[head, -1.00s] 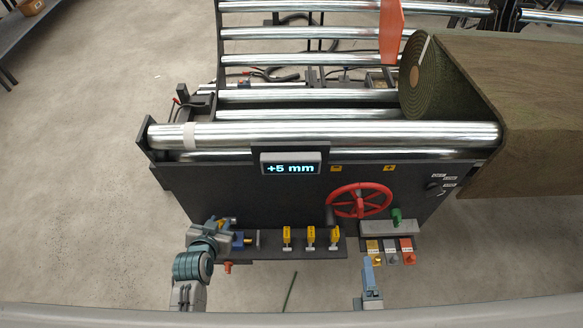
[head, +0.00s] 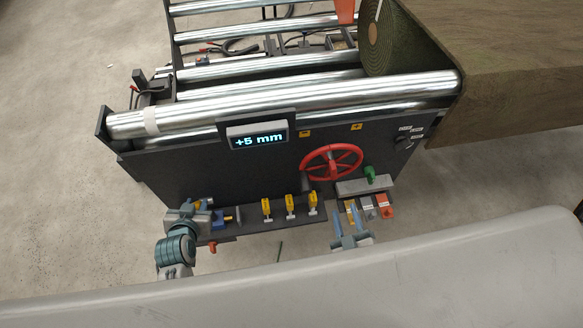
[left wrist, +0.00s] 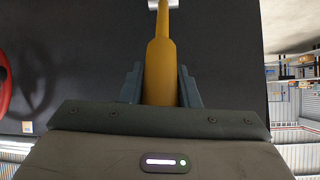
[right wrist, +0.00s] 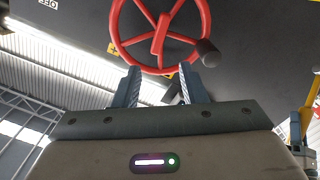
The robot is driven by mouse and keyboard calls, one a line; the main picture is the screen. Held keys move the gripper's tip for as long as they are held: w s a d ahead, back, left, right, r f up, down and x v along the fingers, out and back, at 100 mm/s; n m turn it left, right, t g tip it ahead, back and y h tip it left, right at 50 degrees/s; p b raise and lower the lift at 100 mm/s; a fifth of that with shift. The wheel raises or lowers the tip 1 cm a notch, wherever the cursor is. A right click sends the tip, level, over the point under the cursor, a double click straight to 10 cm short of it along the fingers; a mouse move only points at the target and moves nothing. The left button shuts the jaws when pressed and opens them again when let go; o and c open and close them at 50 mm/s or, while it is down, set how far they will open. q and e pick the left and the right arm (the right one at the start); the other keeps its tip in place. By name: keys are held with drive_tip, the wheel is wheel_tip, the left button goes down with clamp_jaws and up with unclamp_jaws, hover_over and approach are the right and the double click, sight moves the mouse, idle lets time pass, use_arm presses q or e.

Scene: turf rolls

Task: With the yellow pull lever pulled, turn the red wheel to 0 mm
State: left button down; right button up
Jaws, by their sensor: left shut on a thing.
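The yellow pull lever (left wrist: 160,70) sits between the fingers of my left gripper (left wrist: 160,88), which is shut on it. In the head view this gripper (head: 204,208) is at the left end of the machine's front, hiding most of the lever. The red wheel (head: 331,162) is on the dark front panel. It also shows in the right wrist view (right wrist: 160,38), with a dark knob (right wrist: 208,54) at its lower right. My right gripper (right wrist: 160,88) is open and empty just below the wheel, apart from it; the head view shows it too (head: 356,212). The display (head: 258,136) reads +5 mm.
Several small yellow levers (head: 290,206) stand on the ledge between my grippers. A grey shelf with a green knob (head: 370,174) is right of the wheel, above coloured tabs (head: 386,206). The turf roll (head: 386,42) lies at the back right.

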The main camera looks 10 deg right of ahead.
sight(334, 174)
drive_tip(key=w+m, duration=0.1)
drive_tip(key=w, duration=0.3)
drive_tip(key=w+m, duration=0.2)
drive_tip(key=w, duration=0.2)
drive_tip(key=w+m, duration=0.1)
drive_tip(key=w, duration=0.4)
drive_tip(key=shift+w+r, duration=0.1)
drive_tip(key=shift+r, duration=0.1)
clamp_jaws()
